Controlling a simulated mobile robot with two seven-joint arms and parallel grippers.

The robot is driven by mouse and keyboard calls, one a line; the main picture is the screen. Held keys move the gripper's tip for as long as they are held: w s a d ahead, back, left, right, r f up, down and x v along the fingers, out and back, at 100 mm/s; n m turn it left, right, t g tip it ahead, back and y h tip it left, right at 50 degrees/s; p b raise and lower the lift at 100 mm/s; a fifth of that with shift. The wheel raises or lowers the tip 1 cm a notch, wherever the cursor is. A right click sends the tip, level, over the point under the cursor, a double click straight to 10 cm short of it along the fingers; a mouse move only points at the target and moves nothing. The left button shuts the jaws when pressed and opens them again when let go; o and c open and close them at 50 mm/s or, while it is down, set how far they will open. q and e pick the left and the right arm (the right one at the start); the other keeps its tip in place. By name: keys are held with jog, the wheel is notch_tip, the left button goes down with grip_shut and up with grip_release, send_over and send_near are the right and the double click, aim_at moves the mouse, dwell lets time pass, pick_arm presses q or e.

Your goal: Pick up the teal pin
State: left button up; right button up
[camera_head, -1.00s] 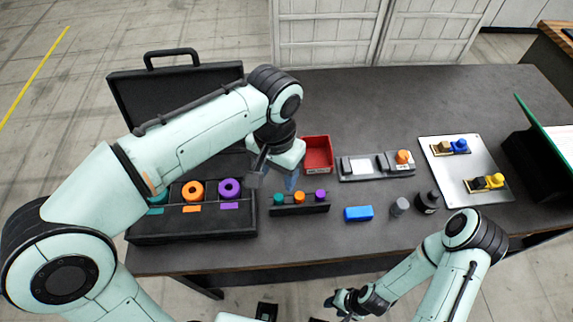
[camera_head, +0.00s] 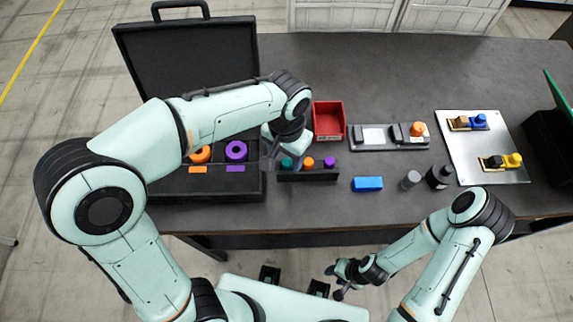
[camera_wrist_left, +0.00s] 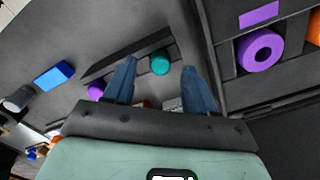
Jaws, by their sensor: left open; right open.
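The teal pin (camera_head: 287,164) stands in the left slot of a small black rack (camera_head: 310,176), beside an orange pin (camera_head: 308,164) and a purple pin (camera_head: 329,162). In the left wrist view the teal pin's round top (camera_wrist_left: 160,62) shows between the two blue fingertips. My left gripper (camera_head: 279,157) is open and empty, just above the teal pin; contact cannot be seen. In the wrist view the left gripper (camera_wrist_left: 158,70) partly hides the rack. My right gripper (camera_head: 340,285) is open and low, in front of the table.
An open black case (camera_head: 250,190) with orange and purple rings stands left of the rack. A red bin (camera_head: 328,121) is behind it. A blue block (camera_head: 367,184), a grey cylinder (camera_head: 411,179) and a dark bottle (camera_head: 440,177) stand to the right.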

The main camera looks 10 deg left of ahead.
aim_at(287, 168)
pick_arm(q)
notch_tip(287, 168, down, 2)
jog(key=shift+f, duration=0.2)
grip_shut()
